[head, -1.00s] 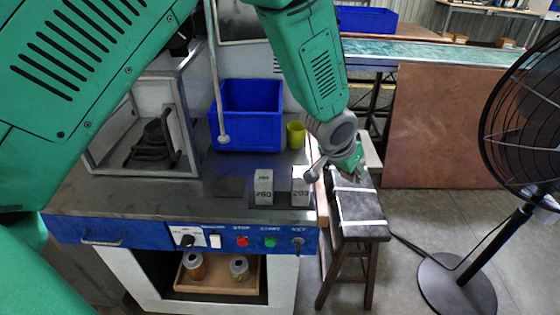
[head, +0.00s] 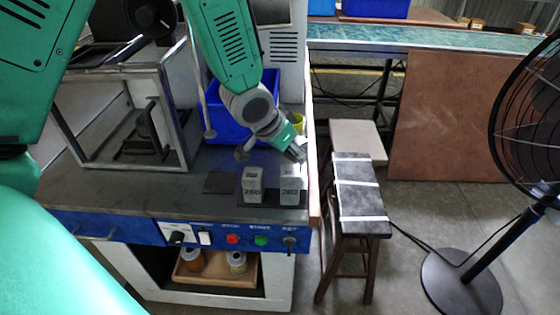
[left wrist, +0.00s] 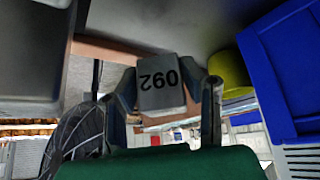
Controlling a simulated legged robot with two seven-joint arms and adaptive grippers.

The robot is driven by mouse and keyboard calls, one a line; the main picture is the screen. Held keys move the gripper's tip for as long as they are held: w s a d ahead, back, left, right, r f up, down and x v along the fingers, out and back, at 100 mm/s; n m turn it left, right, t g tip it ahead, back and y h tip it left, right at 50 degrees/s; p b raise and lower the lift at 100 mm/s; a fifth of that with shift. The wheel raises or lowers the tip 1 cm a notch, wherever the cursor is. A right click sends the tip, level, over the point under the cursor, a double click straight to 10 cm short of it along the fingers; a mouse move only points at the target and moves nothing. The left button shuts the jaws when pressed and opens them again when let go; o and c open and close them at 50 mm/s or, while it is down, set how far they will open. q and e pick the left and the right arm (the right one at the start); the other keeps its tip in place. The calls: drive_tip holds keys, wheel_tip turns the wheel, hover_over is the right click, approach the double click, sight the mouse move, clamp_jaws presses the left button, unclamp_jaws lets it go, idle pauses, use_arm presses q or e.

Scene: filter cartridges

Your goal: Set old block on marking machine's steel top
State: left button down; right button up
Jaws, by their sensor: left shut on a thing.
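My left gripper (head: 300,153) is over the right end of the marking machine's steel top (head: 150,192), just behind a standing grey block marked 203 (head: 291,190). In the left wrist view a grey block (left wrist: 160,85) with dark digits, upside down and looking like 260, sits between the fingers of my left gripper (left wrist: 165,100), which is shut on it. In the head view the held block is hard to make out. Another grey block (head: 252,188) stands left of the 203 block; its digits are blurred. My right gripper is not in view.
A dark flat square (head: 219,183) lies left of the standing blocks. A blue bin (head: 228,125) and a yellow cup (head: 298,121) are at the back of the top. A dark stool (head: 360,200) with pale strips stands right of the machine, with a fan (head: 520,130) farther right.

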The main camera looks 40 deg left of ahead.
sight(276, 168)
use_arm(q)
drive_tip(key=shift+s+a+r, duration=0.15)
drive_tip(key=shift+s+a, duration=0.5)
drive_tip(key=shift+a, duration=0.05)
drive_tip(key=a+f, duration=0.1)
drive_tip(key=f, duration=0.2)
drive_tip(key=a+f+b, duration=0.1)
drive_tip(key=shift+a+f, duration=0.2)
drive_tip(key=shift+a, duration=0.1)
drive_tip(key=shift+d+r, duration=0.25)
drive_tip(key=shift+d, duration=0.3)
drive_tip(key=shift+d+f, duration=0.15)
drive_tip(key=shift+d, duration=0.3)
drive_tip(key=c, duration=1)
unclamp_jaws()
drive_tip(key=shift+c, duration=0.2)
drive_tip(key=shift+s+a+f, duration=0.1)
drive_tip(key=shift+a+f, duration=0.05)
drive_tip(key=shift+a, duration=0.65)
drive_tip(key=shift+d+r, duration=0.2)
drive_tip(key=shift+d, duration=0.4)
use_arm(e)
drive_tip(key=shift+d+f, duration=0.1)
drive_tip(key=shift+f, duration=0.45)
